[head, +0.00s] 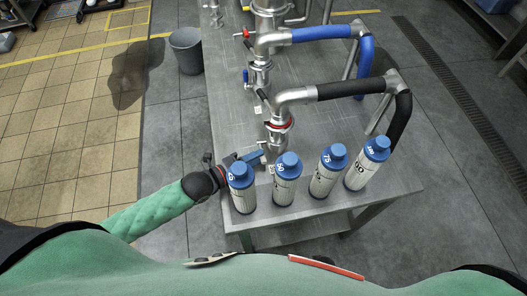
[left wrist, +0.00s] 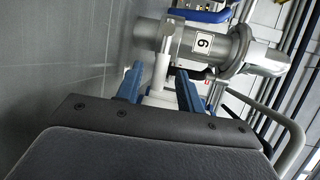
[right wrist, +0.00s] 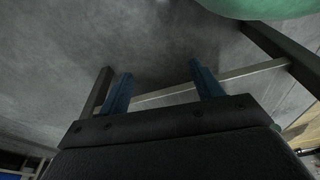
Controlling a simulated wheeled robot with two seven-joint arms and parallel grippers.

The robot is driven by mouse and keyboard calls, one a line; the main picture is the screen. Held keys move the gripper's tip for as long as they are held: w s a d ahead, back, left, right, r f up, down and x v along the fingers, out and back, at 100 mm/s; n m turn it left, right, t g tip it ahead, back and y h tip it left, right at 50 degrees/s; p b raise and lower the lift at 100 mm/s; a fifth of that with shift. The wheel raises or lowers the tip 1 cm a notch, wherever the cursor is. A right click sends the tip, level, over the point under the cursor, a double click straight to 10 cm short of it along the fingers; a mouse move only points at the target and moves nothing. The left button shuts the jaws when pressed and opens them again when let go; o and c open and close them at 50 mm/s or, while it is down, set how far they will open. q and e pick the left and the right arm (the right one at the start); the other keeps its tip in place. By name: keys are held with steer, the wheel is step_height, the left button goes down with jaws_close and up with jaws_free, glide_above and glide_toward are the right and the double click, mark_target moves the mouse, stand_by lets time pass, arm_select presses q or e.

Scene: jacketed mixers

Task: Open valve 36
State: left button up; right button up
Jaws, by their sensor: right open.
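A steel valve body with a white label reading 9 or 6 (left wrist: 202,43) is in the left wrist view; I cannot read 36 on it. A pale handle (left wrist: 161,72) comes from it and lies between the blue fingers of my left gripper (left wrist: 160,78). The fingers are partly apart, one on each side; I cannot tell whether they press on the handle. In the head view my left gripper (head: 256,157) is low by the front pipe outlet, behind the bottles. My right gripper (right wrist: 160,82) is open and empty, over grey floor.
Several blue-capped bottles (head: 285,180) stand along the near edge of the steel table (head: 235,110), close to my left gripper. A black hose (head: 350,88) and a blue hose (head: 322,33) arch over the table. A grey bin (head: 187,55) stands on the floor to the left.

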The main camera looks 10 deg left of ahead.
arm_select(q)
steer(key=shift+p+x, duration=0.5)
steer(key=shift+x, duration=1.15)
arm_select(e)
steer(key=shift+s+d+f, duration=0.3)
steer(key=shift+s+f, duration=0.05)
steer(key=shift+f, duration=0.25)
steer(key=shift+s+d+f, duration=0.25)
steer(key=shift+s+f, duration=0.05)
steer(key=shift+f, duration=0.3)
arm_select(q)
jaws_close()
arm_select(e)
steer(key=shift+d, duration=0.1)
